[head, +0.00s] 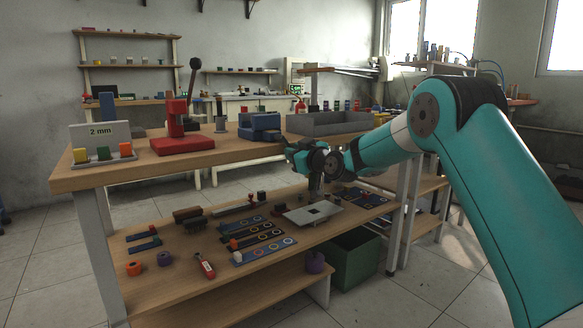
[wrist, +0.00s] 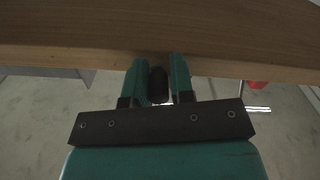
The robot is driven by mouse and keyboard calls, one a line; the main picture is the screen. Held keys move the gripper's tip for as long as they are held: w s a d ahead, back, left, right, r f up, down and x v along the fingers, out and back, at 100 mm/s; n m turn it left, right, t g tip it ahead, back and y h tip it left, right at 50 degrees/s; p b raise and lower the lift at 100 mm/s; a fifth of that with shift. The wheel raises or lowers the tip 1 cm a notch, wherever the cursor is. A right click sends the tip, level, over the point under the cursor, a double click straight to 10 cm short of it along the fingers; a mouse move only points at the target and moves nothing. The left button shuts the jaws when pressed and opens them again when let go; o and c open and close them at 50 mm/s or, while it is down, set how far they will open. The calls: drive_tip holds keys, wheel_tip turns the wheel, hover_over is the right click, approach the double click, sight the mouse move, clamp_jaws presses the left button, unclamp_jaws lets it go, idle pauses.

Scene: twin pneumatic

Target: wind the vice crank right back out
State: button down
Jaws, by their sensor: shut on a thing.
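The blue vice (head: 258,121) sits at the front edge of the upper bench top, left of my arm. My gripper (head: 289,147) is at that edge, just right of and below the vice. In the wrist view my gripper (wrist: 158,68) has its two teal fingers on either side of a dark rounded knob (wrist: 158,86), which looks like the crank's handle. The gripper is shut on it. The rest of the crank and the vice are hidden in the wrist view, and the crank cannot be made out in the head view.
The wooden bench top's front edge (wrist: 60,58) runs just beyond my fingertips. A grey tray (head: 325,123) stands right of the vice, a red press (head: 182,143) to the left. The lower shelf below holds tools and a grey plate (head: 312,213).

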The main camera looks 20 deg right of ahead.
drive_tip(key=shift+w+d+r+n+b, duration=0.1)
drive_tip(key=shift+d+r+n+b, duration=0.4)
drive_tip(key=shift+n+b, duration=0.85)
drive_tip(key=shift+w+d+r+n+b, duration=0.15)
drive_tip(key=shift+r+n+b, duration=0.65)
drive_tip(key=shift+n, duration=1.05)
drive_tip(key=shift+d+r+n+b, duration=0.4)
drive_tip(key=shift+r+n+b, duration=0.45)
drive_tip(key=shift+n, duration=0.75)
drive_tip(key=c, duration=1.1)
unclamp_jaws()
drive_tip(key=shift+a, duration=0.1)
drive_tip(key=shift+f, duration=0.15)
drive_tip(key=shift+f, duration=0.1)
drive_tip(key=p+v, duration=0.1)
drive_tip(key=v, duration=1.6)
drive_tip(key=shift+s, duration=0.2)
